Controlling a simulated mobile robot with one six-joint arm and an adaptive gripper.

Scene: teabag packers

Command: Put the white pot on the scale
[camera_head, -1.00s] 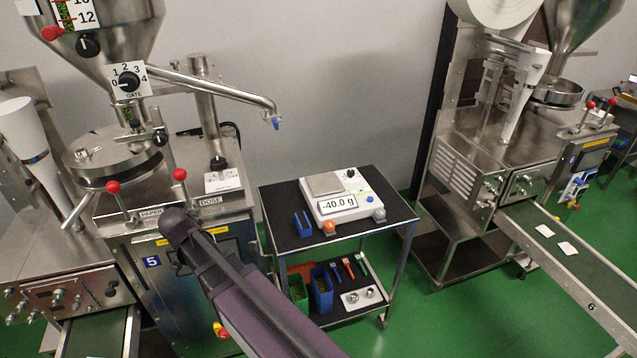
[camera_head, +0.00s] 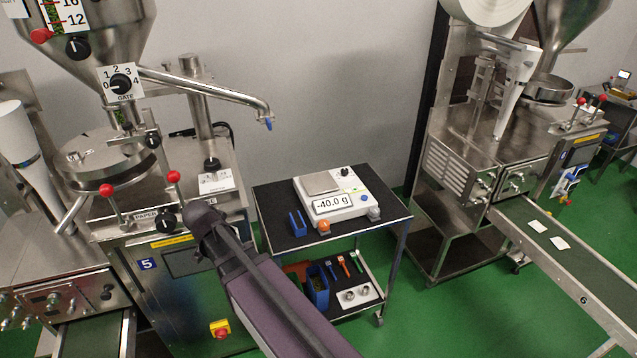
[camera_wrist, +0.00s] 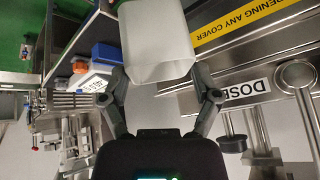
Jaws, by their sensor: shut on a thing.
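The white pot (camera_wrist: 157,42) is between the fingers of my gripper (camera_wrist: 160,85) in the wrist view, and the gripper is shut on it. The scale also shows in the wrist view (camera_wrist: 92,80), left of the pot.
A blue holder (camera_head: 297,223) stands left of the scale on the cart. The lower shelf carries bins, tools and a white tray (camera_head: 358,294). A steel packing machine (camera_head: 185,215) with a long spout (camera_head: 205,88) stands left; another machine (camera_head: 470,165) with a conveyor stands right.

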